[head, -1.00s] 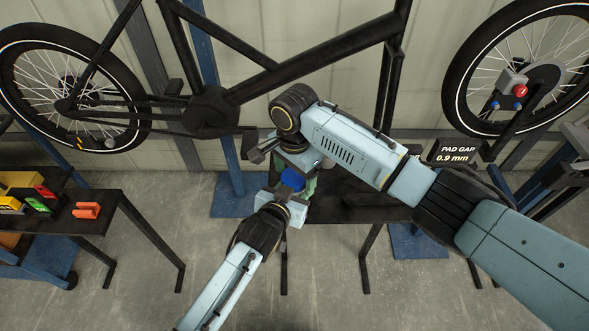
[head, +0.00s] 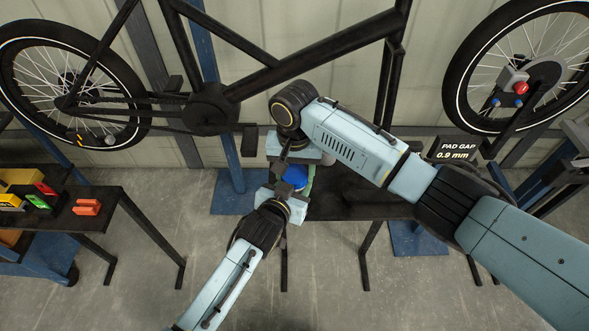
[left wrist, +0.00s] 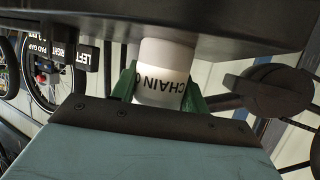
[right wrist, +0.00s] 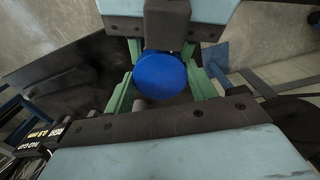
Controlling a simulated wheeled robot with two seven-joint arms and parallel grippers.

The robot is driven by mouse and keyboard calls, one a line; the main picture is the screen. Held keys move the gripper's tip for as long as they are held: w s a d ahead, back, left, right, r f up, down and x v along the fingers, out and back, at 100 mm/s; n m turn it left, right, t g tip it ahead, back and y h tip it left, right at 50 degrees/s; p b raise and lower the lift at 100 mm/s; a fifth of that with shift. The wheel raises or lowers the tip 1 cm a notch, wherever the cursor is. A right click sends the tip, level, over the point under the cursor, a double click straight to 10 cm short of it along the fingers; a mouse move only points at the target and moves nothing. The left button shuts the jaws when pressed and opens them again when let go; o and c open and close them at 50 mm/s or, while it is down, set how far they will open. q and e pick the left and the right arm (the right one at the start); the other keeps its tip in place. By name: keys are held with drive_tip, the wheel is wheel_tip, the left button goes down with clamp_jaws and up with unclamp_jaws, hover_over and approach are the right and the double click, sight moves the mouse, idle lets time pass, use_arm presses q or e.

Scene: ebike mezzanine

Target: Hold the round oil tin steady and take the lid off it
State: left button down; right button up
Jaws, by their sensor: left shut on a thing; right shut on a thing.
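The round oil tin (left wrist: 163,75) is white with dark "CHAIN" lettering. In the left wrist view it stands between the green fingers of my left gripper (left wrist: 160,88), which is shut on it. A round blue lid (right wrist: 160,75) shows face-on in the right wrist view, between the green fingers of my right gripper (right wrist: 162,78), which is shut on it. The lid also shows in the head view (head: 296,177), between both grippers. A dark part hides the tin's top in the left wrist view, so I cannot tell whether lid and tin touch.
A dark table (head: 345,206) lies under the grippers. A bike frame (head: 310,62) hangs close behind my right arm. A side table (head: 115,205) at left carries an orange block (head: 87,207) and other small things. A pad gap display (head: 456,150) stands at right.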

drive_tip(key=n, duration=0.5)
drive_tip(key=o, duration=1.1)
